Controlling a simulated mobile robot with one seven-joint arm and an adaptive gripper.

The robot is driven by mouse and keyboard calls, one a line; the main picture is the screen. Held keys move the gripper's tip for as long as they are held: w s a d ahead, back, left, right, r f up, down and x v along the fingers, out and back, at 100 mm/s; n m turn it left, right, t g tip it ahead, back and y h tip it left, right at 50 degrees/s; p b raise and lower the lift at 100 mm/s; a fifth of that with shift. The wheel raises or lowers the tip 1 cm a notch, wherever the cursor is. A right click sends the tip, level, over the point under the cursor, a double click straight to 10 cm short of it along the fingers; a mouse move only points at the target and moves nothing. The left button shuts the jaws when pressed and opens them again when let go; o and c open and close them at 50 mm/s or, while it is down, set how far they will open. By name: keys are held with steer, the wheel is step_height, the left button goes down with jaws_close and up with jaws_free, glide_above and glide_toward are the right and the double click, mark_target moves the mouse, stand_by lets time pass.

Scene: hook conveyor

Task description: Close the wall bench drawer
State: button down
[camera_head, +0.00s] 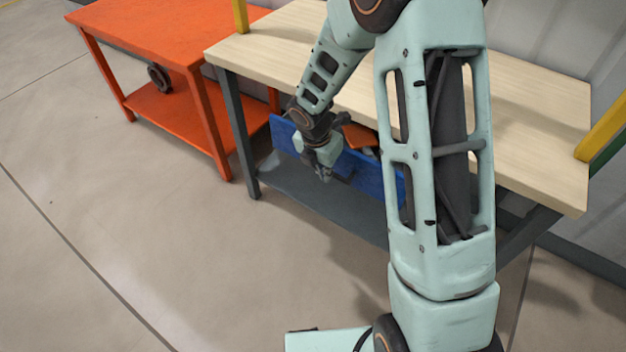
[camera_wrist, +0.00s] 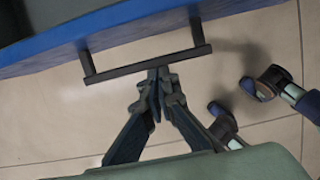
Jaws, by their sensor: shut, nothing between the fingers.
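The wall bench (camera_head: 530,110) has a pale wooden top and dark grey legs. Its blue drawer (camera_head: 372,178) stands partly pulled out under the top, with an orange thing (camera_head: 360,136) showing inside it. In the wrist view the blue drawer front (camera_wrist: 130,25) crosses the top left, with a dark bar handle (camera_wrist: 110,74) on two posts. My gripper (camera_head: 325,176) is in front of the drawer. In the wrist view my gripper (camera_wrist: 158,72) is shut and empty, its tips right at the middle of the handle bar; I cannot tell whether they touch it.
An orange table (camera_head: 150,30) with a lower shelf stands to the left, a dark round part (camera_head: 159,77) on its shelf. A grey lower shelf (camera_head: 300,200) lies under the drawer. Yellow posts (camera_head: 605,128) rise at the bench ends.

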steer(key=w+d+p, duration=0.1)
steer(key=w+d, duration=0.1)
steer(key=w, duration=0.1)
steer(key=w+d+p, duration=0.2)
steer(key=w, duration=0.1)
steer(key=w+d+p, duration=0.1)
steer(key=w+d, duration=0.2)
steer(key=shift+p, duration=0.3)
steer(key=shift+w+d+r, duration=0.1)
steer(key=shift+w+d, duration=0.25)
steer(key=shift+w, duration=0.1)
steer(key=shift+w, duration=0.1)
